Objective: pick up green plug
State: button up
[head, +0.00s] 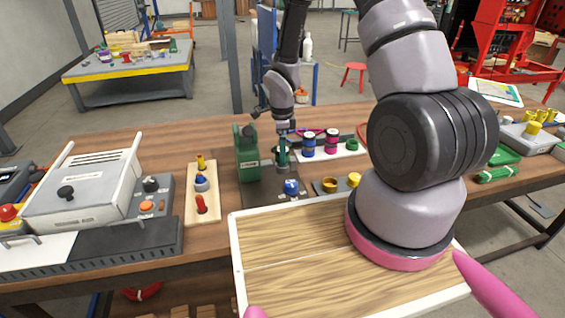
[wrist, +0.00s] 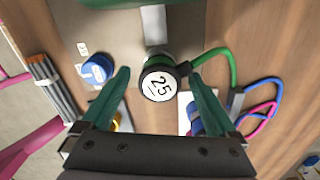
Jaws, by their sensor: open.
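The green plug (wrist: 157,82) is in the middle of the wrist view. It has a black rim and a white round face marked 25, with green showing around its edge. A green cable (wrist: 226,62) runs close beside it to the right. My gripper (wrist: 159,74) is open, with one teal finger on each side of the plug and visible gaps between. In the head view my gripper (head: 283,160) points down over the bench beside a green block-shaped unit (head: 246,165). The plug cannot be told apart from the fingers there.
A blue knob (head: 291,187) is just in front of my gripper; it also shows in the wrist view (wrist: 97,68). Blue and pink cylinders (head: 308,144) stand behind to the right. A wooden peg board (head: 190,212) lies left. Pink and blue cables (wrist: 262,112) loop nearby.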

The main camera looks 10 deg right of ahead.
jog(key=shift+f, duration=0.4)
grip_shut()
jog(key=shift+r, duration=0.1)
notch_tip(320, 180, up, 10)
dwell(0.5)
